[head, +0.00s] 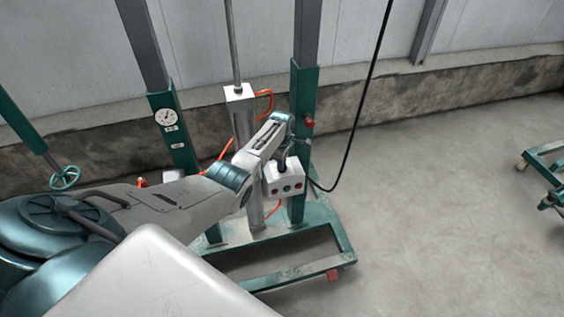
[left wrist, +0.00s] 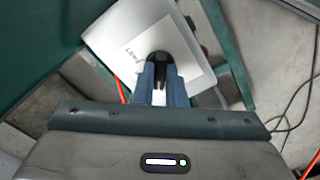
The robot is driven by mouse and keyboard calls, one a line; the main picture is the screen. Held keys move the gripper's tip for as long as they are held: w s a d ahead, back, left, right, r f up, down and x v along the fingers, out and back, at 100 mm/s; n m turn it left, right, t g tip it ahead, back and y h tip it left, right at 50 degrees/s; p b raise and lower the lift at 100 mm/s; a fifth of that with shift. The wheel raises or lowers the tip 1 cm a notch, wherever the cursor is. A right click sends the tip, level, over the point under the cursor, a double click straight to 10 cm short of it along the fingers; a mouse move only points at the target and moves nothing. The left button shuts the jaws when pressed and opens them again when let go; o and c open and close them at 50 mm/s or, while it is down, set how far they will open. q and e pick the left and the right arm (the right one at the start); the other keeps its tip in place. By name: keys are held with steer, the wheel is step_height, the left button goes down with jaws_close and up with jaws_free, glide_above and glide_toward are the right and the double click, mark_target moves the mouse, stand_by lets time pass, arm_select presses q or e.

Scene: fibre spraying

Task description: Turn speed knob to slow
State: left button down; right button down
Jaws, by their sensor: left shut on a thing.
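A white control box (head: 286,184) with several round buttons is mounted by the green post, in the middle of the head view. In the left wrist view the box's pale face (left wrist: 128,38) carries a printed label and a black knob (left wrist: 160,60). My left gripper (left wrist: 160,75) is shut on the black knob, with one blue finger on each side of it. In the head view my left gripper (head: 282,161) reaches down to the box's top, and the knob is mostly hidden there. The label is too blurred to read. My right gripper is not in view.
A green wheeled frame (head: 335,246) stands around the box on the grey floor. A white-faced dial (head: 166,117) sits on its left post. Orange hoses and a black cable (head: 353,125) run close to the box. The floor to the right is mostly clear.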

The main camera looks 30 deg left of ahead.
arm_select(q)
steer(key=c, duration=1.5)
jaws_free()
step_height(320, 180, up, 11)
steer(key=shift+f, duration=0.1)
